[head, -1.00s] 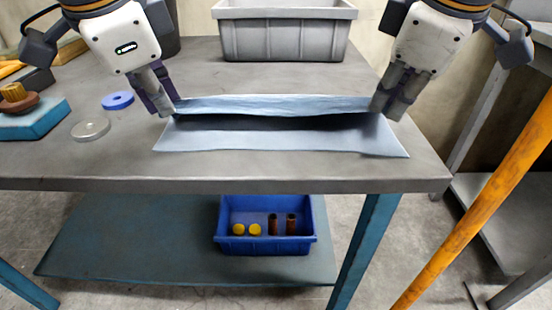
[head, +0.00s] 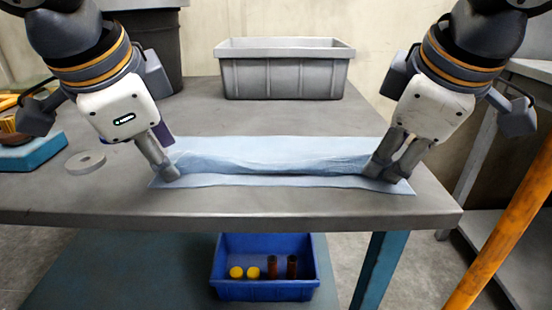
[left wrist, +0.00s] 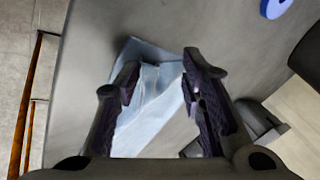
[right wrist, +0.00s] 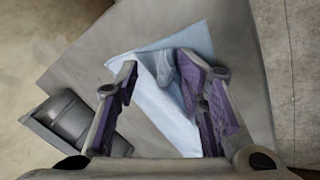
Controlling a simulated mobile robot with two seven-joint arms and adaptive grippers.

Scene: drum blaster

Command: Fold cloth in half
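The light blue cloth (head: 290,150) lies on the grey workbench in the head view. Its back part is folded forward over the front part. The folded edge bulges a little, and a strip of the lower layer shows in front. My left gripper (head: 167,172) is at the cloth's left end and my right gripper (head: 385,175) at its right end, both low at the table. In the left wrist view my left gripper's fingers (left wrist: 158,66) stand apart with cloth (left wrist: 150,100) between and below them. In the right wrist view the fingers (right wrist: 158,65) are also apart over the cloth (right wrist: 165,105).
The grey workbench (head: 290,208) has free room behind the cloth. A grey bin (head: 285,72) stands at the back. A blue crate (head: 265,289) sits on the lower shelf.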

